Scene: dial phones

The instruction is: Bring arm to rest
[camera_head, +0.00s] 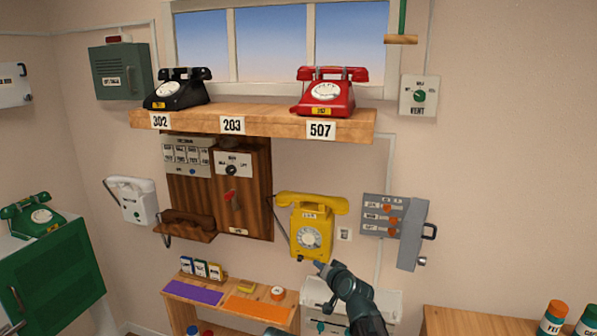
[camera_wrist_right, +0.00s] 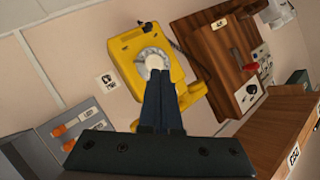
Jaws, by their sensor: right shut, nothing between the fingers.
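My right gripper (camera_head: 320,267) is shut and empty. In the head view its tips are just below and right of the dial of the yellow wall phone (camera_head: 325,225). In the right wrist view my shut fingers (camera_wrist_right: 156,68) point at the dial of the yellow phone (camera_wrist_right: 125,44) and cover part of it. I cannot tell whether the tips touch it. The yellow handset lies across the top of the phone. My left gripper does not show.
A grey switch box (camera_head: 376,228) with orange knobs hangs right of the yellow phone, a wooden panel (camera_head: 255,200) left of it. A shelf (camera_head: 270,125) above holds black (camera_head: 180,90) and red (camera_head: 328,92) phones. A low wooden shelf (camera_head: 215,308) stands below.

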